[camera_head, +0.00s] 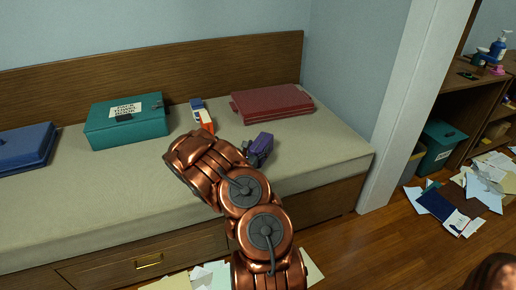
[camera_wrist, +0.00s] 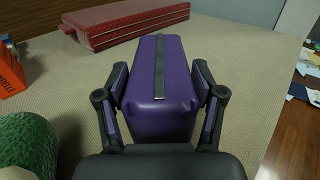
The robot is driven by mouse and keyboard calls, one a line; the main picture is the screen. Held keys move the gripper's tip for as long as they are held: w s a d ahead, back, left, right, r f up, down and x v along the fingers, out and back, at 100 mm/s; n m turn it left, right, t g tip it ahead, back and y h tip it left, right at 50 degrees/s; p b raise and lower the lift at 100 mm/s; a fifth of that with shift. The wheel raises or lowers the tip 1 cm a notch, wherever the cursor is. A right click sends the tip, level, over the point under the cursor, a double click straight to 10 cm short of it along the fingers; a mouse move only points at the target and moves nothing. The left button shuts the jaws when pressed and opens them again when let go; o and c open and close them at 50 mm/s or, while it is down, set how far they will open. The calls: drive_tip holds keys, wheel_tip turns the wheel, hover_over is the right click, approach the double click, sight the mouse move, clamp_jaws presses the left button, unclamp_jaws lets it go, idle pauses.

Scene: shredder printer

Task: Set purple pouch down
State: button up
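The purple pouch (camera_wrist: 160,92) is a boxy purple case with a dark strip along its top. My gripper (camera_wrist: 160,100) has one finger on each side of it, and both fingers look pressed to its sides. In the head view the purple pouch (camera_head: 262,143) shows at the end of my copper arm, over the right part of the beige bench top (camera_head: 330,150). It is low over or touching the bench top; I cannot tell which. My arm hides part of the gripper in the head view.
A red case (camera_head: 272,103) lies behind the pouch. An orange-and-white box (camera_head: 205,121) and a teal box (camera_head: 127,120) stand to the left, with a blue case (camera_head: 25,147) further left. The bench's right end is clear. Papers (camera_head: 485,185) litter the floor.

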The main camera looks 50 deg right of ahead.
drive_tip(key=o, duration=0.4)
